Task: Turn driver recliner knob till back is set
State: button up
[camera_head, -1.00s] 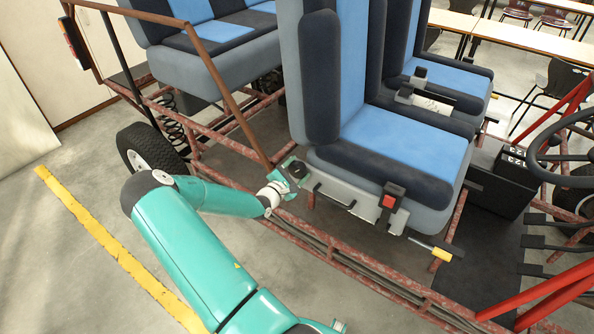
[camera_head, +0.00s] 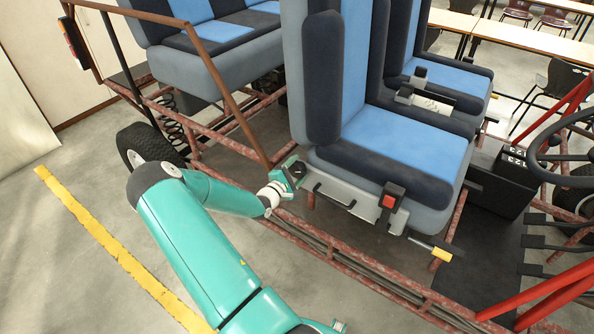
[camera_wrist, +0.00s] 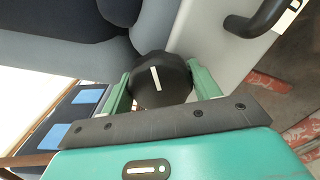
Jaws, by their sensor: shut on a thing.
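The recliner knob (camera_wrist: 172,92) is a dark, many-sided knob with a white line, on the side of the driver seat (camera_head: 412,140). In the wrist view the line stands near upright, tilted slightly. My gripper (camera_wrist: 160,82) is shut on the knob, one green finger on each side. In the head view my gripper (camera_head: 291,172) is at the seat's lower rear corner, and the knob is mostly hidden there. The blue and dark seat back (camera_head: 352,60) stands close to upright.
A black handle bar (camera_head: 333,194) and a red-buttoned buckle (camera_head: 389,200) sit along the seat's side, near the knob. A brown frame tube (camera_head: 235,105) rises behind my gripper. Red chassis rails (camera_head: 340,258) run below. The floor at left is clear.

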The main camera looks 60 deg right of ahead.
jog(key=o, duration=1)
jog(key=shift+c, duration=0.2)
jog(key=shift+w+a, duration=0.1)
jog(key=shift+a, duration=0.05)
jog(key=w+a, duration=0.2)
jog(key=a, duration=1.1)
jog(key=shift+a, duration=0.2)
jog(key=s+a+r+m+t+y, duration=0.1)
jog(key=a+r+t+y, duration=0.1)
jog(key=a+r+y, duration=0.4)
jog(key=s+a+r+m+t+y, duration=0.1)
jog(key=a+r+t+y, duration=0.2)
jog(key=a+r, duration=1.1)
jog(key=a+r+m+t+y, duration=0.2)
jog(key=a+r+y, duration=0.6)
jog(key=a, duration=1.6)
notch_tip(320, 180, up, 3)
jog(key=shift+s+f+t+y, duration=0.1)
jog(key=shift+s+t+y, duration=0.3)
jog(key=shift+t, duration=0.3)
